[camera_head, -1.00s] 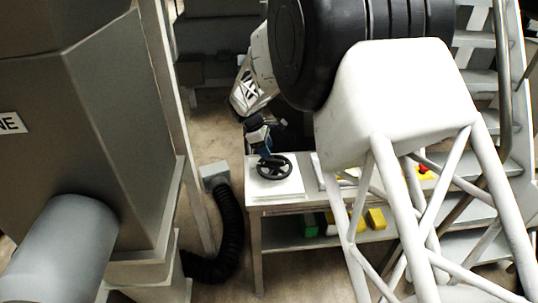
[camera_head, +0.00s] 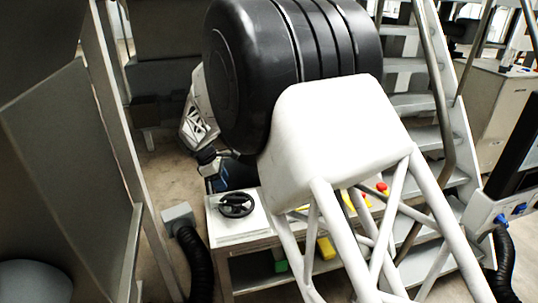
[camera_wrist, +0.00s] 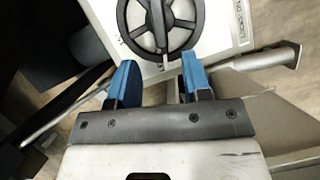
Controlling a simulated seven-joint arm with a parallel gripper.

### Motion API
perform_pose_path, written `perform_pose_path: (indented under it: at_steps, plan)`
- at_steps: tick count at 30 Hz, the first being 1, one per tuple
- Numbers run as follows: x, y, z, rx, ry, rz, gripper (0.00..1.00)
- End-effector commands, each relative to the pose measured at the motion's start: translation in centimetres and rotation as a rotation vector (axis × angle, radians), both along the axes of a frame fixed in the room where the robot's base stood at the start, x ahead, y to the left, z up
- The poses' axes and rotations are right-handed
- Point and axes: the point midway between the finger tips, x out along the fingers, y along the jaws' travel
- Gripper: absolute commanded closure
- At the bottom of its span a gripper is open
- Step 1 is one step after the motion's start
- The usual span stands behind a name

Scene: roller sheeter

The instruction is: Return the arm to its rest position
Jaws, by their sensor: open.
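My gripper (camera_head: 209,174) hangs from my large white and black arm in the head view, up and to the left of a black handwheel (camera_head: 237,205). In the wrist view my gripper (camera_wrist: 158,62) has its two blue fingers wide apart, with nothing between them. The handwheel (camera_wrist: 158,22) is beyond the fingertips there, apart from them as far as I can tell, and its top is cut off. It sits on a white panel (camera_wrist: 222,38) on a bench. My arm hides part of the bench.
A grey machine housing (camera_head: 60,170) stands at the left, with a black hose (camera_head: 197,262) beside the bench. Metal stairs (camera_head: 425,138) rise behind my arm at the right. A screen (camera_head: 518,150) stands at the far right. Green and yellow items sit on the bench's lower shelf.

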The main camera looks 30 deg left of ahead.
Motion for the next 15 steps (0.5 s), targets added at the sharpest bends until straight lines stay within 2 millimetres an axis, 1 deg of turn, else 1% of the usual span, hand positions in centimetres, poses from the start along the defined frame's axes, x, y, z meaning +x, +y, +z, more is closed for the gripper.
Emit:
perform_pose_path:
  at_steps: [5, 8, 11, 14, 15]
  plan:
    - [0.0, 0.0, 0.0, 0.0, 0.0, -0.001, 0.55]
    - [0.2, -0.4, 0.3, 0.003, -0.001, -0.01, 0.55]
    - [0.7, -1.5, 1.1, 0.013, -0.005, -0.032, 0.55]
    - [1.5, -3.3, 2.2, 0.026, -0.01, -0.071, 0.55]
    - [1.8, -4.2, 2.8, 0.033, -0.013, -0.091, 0.55]
